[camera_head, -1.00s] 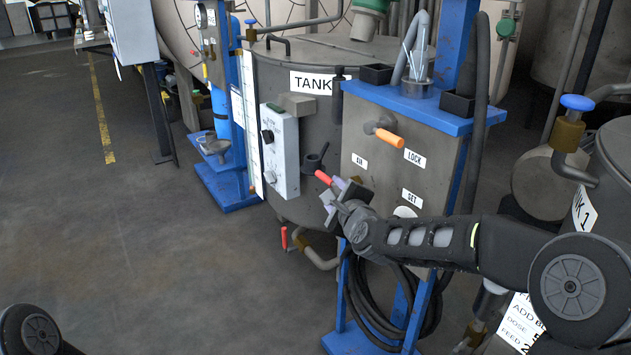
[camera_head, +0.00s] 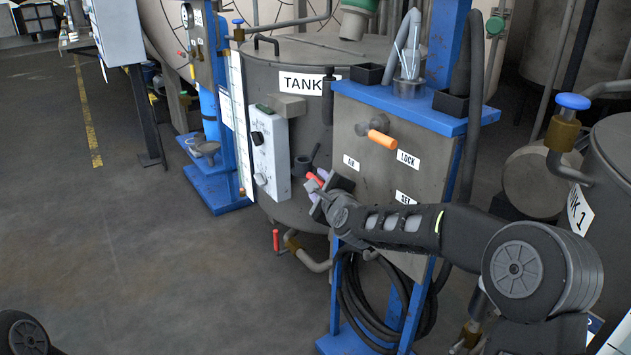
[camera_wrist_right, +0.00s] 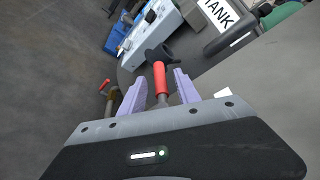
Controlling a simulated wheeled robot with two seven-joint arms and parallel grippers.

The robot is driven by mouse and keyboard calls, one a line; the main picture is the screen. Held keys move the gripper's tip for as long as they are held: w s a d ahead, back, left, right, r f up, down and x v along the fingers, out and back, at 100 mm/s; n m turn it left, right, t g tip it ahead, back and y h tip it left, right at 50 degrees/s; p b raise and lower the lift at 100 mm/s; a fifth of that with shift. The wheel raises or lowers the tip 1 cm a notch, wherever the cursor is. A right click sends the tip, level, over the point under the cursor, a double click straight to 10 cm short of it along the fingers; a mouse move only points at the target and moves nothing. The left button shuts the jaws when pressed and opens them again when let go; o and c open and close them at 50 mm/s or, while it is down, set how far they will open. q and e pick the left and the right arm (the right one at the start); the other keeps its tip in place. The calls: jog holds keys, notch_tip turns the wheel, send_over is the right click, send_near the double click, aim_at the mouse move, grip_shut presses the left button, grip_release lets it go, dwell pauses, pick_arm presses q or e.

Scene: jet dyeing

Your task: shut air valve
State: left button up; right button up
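The air valve's red handle (camera_head: 314,180) sticks out below the AIR label (camera_head: 351,162) at the left side of the grey panel (camera_head: 372,215). It points up and to the left in the head view. My right gripper (camera_head: 318,186) is at this handle, with its fingers open on either side. In the right wrist view the red handle (camera_wrist_right: 160,78) lies between the two pale purple fingers of the right gripper (camera_wrist_right: 157,88), with gaps visible on both sides. The valve body is hidden behind my gripper. My left gripper is out of view.
An orange lever (camera_head: 382,139) is beside the LOCK label, above the AIR label. A white control box (camera_head: 270,155) and a dark knob handle (camera_head: 304,164) are on the tank to the left. Another red handle (camera_head: 276,240) sits lower on a pipe. Black hoses (camera_head: 362,305) hang below the panel.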

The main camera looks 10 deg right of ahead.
aim_at(315, 177)
jog(key=shift+x, duration=1.65)
jog(key=shift+c, duration=0.3)
grip_shut()
